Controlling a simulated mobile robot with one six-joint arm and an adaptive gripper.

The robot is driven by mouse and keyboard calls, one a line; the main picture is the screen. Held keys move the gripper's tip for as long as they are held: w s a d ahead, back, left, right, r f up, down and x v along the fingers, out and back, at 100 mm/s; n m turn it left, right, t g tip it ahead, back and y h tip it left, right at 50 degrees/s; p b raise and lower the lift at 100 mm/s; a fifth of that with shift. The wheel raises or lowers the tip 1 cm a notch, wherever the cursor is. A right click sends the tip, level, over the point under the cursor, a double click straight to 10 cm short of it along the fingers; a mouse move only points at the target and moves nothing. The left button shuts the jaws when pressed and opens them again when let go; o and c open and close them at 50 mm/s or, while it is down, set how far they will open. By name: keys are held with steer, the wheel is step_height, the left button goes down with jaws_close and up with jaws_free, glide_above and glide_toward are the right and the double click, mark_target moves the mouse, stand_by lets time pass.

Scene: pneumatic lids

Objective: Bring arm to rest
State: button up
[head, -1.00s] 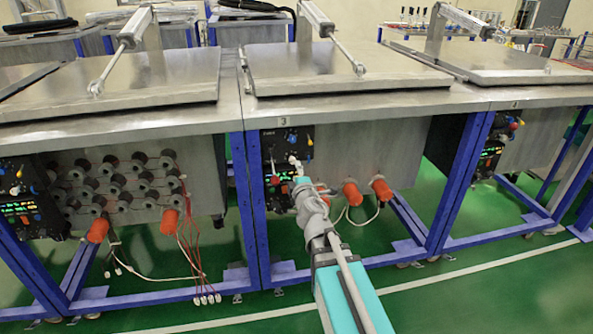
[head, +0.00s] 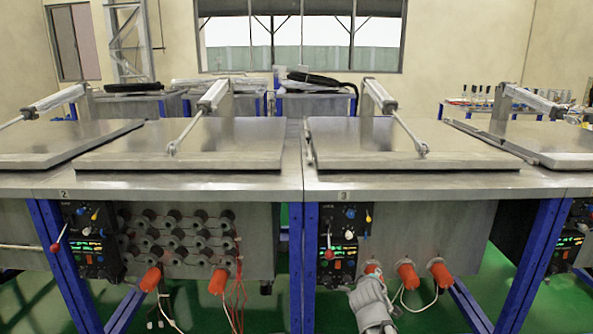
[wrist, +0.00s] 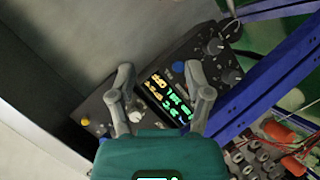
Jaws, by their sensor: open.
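My gripper (wrist: 159,70) is open in the wrist view, with its two grey fingers spread apart and nothing held between them. Behind the fingers is a black control panel (wrist: 105,98) with a lit green and yellow display, knobs and a yellow button. I cannot tell whether the fingertips touch it. In the head view my grey arm (head: 371,306) rises from the bottom edge, in front of the station marked 3. The gripper itself cannot be made out there. The control panel of that station (head: 343,236) shows just above and left of my arm.
Steel benches on blue frames (head: 306,255) run across the head view. Flat lids (head: 400,140) with pneumatic cylinders (head: 378,95) lie on top. Orange connectors (head: 408,275) with white cables hang near my arm. In the wrist view a blue frame beam (wrist: 270,90) passes at the right.

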steer(key=s+a+f+m+g+y, duration=0.2)
steer(key=s+a+f+m+g, duration=0.25)
steer(key=s, duration=0.45)
steer(key=s+a+f+m+g+y, duration=0.1)
steer(key=s+f+m+g+y, duration=0.1)
steer(key=s+f+m+g, duration=0.4)
steer(key=s+r+n+g+p, duration=0.1)
steer(key=s+r+n+p, duration=0.1)
steer(key=r+p, duration=2.9)
steer(key=shift+s+r+g+p, duration=0.15)
steer(key=shift+s+g+p, duration=0.2)
steer(key=shift+s, duration=0.15)
steer(key=shift+d, duration=0.1)
